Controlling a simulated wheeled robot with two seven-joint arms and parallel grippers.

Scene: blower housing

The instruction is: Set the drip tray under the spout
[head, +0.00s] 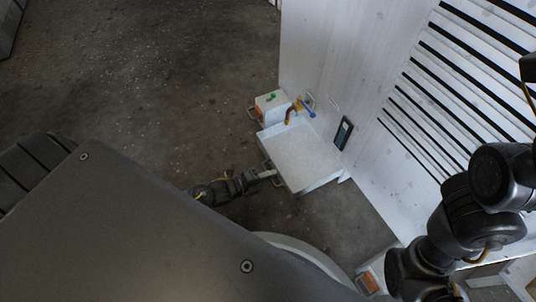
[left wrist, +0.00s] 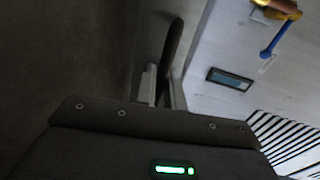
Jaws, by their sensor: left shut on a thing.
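A brass spout (head: 291,111) with a blue lever (head: 306,107) sticks out of the white housing wall, above a white box-like ledge (head: 305,150). The spout (left wrist: 283,7) and lever (left wrist: 276,42) also show in the left wrist view. I cannot tell the drip tray apart from the ledge. My right gripper is out of view.
A white box (head: 270,107) with an orange patch and green knob stands beyond the ledge. A dark display panel (head: 343,133) and louvres (head: 455,85) are on the housing wall. Another orange-marked box (head: 371,280) is low, near my right arm. Concrete floor (head: 170,80) is clear at left.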

